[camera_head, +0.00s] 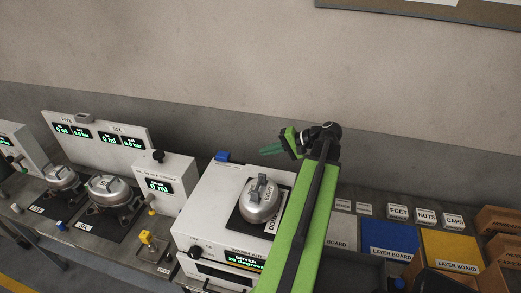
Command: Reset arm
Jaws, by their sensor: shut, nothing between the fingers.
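My green arm rises from the lower middle of the head view. My gripper (271,149) is at its far end, held up in the air and pointing left, with its green fingers together and nothing between them. It is above and behind a white machine (203,205) and apart from it. A silver compressor (262,201) sits on the black pad on top of that machine, and my arm passes just to its right.
Two more compressors (108,190) (62,177) stand on dark mats at the left, before a panel of displays (97,133). Right of my arm are a blue layer board (388,240), a yellow layer board (451,249) and cardboard boxes (497,220).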

